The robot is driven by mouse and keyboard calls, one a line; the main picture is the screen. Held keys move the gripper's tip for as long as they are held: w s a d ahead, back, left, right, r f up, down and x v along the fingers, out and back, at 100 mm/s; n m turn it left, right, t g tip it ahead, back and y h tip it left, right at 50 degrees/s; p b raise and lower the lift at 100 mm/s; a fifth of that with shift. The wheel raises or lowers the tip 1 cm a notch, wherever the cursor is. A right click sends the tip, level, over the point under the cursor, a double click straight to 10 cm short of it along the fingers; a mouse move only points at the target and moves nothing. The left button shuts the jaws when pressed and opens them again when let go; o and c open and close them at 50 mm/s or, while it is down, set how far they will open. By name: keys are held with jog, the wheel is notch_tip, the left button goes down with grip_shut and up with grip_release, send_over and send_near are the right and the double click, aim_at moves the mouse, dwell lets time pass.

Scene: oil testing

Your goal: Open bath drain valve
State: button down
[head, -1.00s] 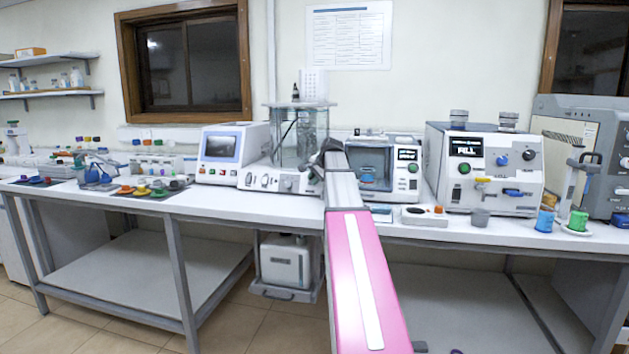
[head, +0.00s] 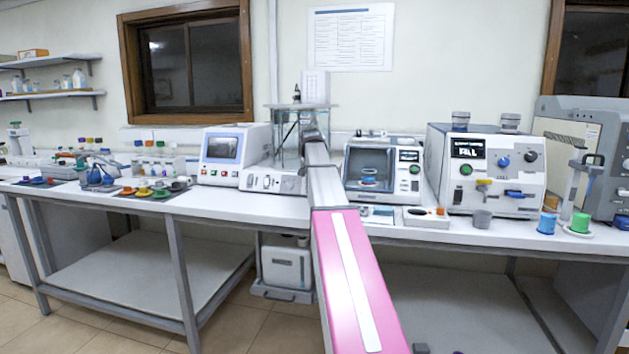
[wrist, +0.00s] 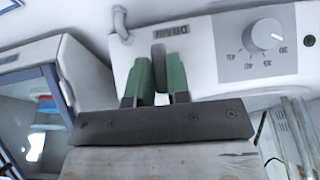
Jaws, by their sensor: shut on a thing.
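The bath, a clear glass tank (head: 285,127) on a white control base (head: 262,181), stands at the middle of the bench in the head view. My arm covers its right part there and hides my gripper. In the wrist view the bath's white panel (wrist: 220,72) appears upside down, with a DRAIN label (wrist: 171,30) and a temperature dial (wrist: 264,35). The dark drain valve lever (wrist: 159,62) is beside the label. My gripper (wrist: 160,78) has its green fingers on either side of the lever and is shut on it. The valve's inner state cannot be seen.
A white device with a screen (head: 230,155) stands left of the bath. A glass-fronted machine (head: 384,167) is close on the right; it also shows in the wrist view (wrist: 42,105). A white box (head: 286,266) sits under the bench.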

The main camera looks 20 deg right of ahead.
jog(key=shift+f, duration=0.1)
dwell(0.3)
jog(key=c, duration=1.1)
grip_release()
jog(key=v, duration=1.1)
jog(key=shift+a, duration=0.15)
